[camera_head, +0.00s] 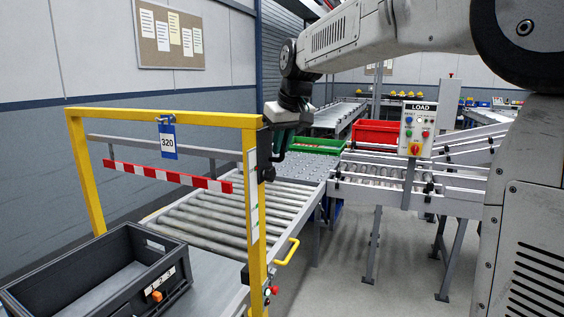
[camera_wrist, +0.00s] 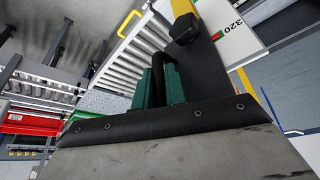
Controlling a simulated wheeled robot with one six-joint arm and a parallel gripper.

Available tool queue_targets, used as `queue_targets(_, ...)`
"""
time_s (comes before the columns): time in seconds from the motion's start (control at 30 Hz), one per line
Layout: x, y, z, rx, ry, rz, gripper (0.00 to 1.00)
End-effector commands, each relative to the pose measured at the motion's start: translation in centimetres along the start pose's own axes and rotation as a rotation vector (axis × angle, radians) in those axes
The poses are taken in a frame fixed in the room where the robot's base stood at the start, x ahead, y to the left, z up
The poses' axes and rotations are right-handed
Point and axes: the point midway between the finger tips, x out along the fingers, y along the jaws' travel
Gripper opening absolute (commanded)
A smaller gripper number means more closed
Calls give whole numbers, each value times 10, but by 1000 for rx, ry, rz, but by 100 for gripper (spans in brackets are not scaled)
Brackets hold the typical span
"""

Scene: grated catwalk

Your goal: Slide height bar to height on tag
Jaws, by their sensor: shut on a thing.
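A black slider (camera_head: 266,172) sits on the right post, beside a white scale strip (camera_head: 254,205). My gripper (camera_head: 281,143) is at this post; its green fingers (camera_wrist: 162,80) are shut on the thin black slider handle (camera_wrist: 123,45). A black knob (camera_wrist: 184,28) shows close to the fingers. The slider's exact reading is unclear.
A yellow handle (camera_head: 288,252) juts from the conveyor's right side. A LOAD panel (camera_head: 417,129), green bin (camera_head: 318,146) and red bin (camera_head: 375,132) stand farther right.

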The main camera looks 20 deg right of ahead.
Motion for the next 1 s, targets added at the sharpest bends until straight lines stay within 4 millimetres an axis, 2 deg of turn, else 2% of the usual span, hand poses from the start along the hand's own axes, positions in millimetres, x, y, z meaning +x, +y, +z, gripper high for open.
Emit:
queue_targets(0.27,-1,0,-1,1,0,1,0)
queue_targets(0.3,-1,0,-1,1,-1,1,15)
queue_targets(0.33,-1,0,0,1,-1,1,22)
queue_targets(0.67,-3,0,0,0,-1,0,22)
queue_targets(0.77,-14,0,-1,0,0,1,22)
queue_targets(1.0,-55,1,-1,1,1,1,22)
